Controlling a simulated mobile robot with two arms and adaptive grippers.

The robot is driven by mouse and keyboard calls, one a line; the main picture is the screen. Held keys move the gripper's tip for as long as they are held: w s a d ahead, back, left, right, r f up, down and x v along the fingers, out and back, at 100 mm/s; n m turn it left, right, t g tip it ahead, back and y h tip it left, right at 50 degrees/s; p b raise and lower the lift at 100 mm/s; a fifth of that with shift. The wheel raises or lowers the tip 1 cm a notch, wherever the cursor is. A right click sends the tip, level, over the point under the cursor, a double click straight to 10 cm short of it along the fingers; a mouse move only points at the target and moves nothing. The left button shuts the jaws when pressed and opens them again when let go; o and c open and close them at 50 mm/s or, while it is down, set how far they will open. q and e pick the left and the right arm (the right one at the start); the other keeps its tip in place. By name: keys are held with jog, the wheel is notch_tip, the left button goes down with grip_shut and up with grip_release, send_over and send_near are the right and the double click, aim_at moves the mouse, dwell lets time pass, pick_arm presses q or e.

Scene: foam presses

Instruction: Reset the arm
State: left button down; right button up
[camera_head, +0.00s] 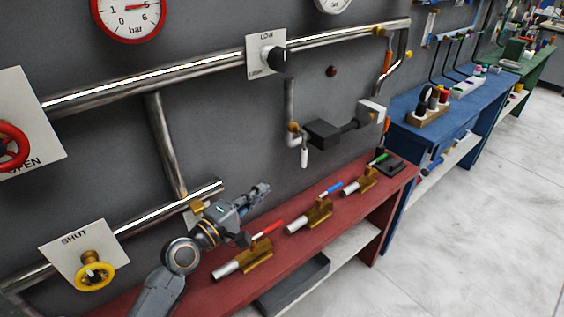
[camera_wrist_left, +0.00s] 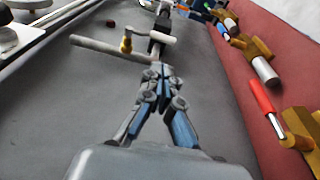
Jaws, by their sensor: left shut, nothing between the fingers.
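My left gripper (camera_head: 259,192) is shut and empty. It hangs above the back edge of the red bench, near the grey wall, behind the brass valve with the red handle. In the left wrist view the left gripper (camera_wrist_left: 160,72) points along the wall with its fingertips together. My left arm comes in from the bottom left. My right gripper is not in view.
Brass valves with red (camera_head: 256,250), blue (camera_head: 314,212) and green (camera_head: 362,180) handles stand on the red bench (camera_head: 200,290). Steel pipes (camera_head: 200,75) run along the wall. A yellow wheel (camera_head: 95,276) marked SHUT is at lower left. A blue bench (camera_head: 480,110) stands beyond.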

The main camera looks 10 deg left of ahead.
pick_arm(q)
jog(key=s+d+f+m+g+y, duration=0.1)
jog(key=s+d+f+m+g, duration=0.1)
jog(key=s+f+m+g, duration=0.4)
jog(key=s+d+f+m+g+y, duration=0.1)
jog(key=s+d+f+m, duration=0.25)
jog(key=s+f, duration=0.4)
jog(key=s+a+f+m+g+y, duration=0.2)
jog(key=s+a+g+y, duration=0.15)
jog(key=s, duration=0.45)
jog(key=s+a+f+m+g+y, duration=0.25)
jog(key=s+a, duration=0.25)
jog(key=s, duration=0.3)
notch_tip(320, 180, down, 27)
jog(key=s+g, duration=0.1)
jog(key=s, duration=0.2)
jog(key=s+a+f+m+g, duration=0.1)
jog(key=s+a+f, duration=0.1)
jog(key=s+f, duration=1.3)
jog(key=shift+s+a+f, duration=0.25)
jog(key=shift+s+a, duration=0.15)
jog(key=shift+s, duration=0.1)
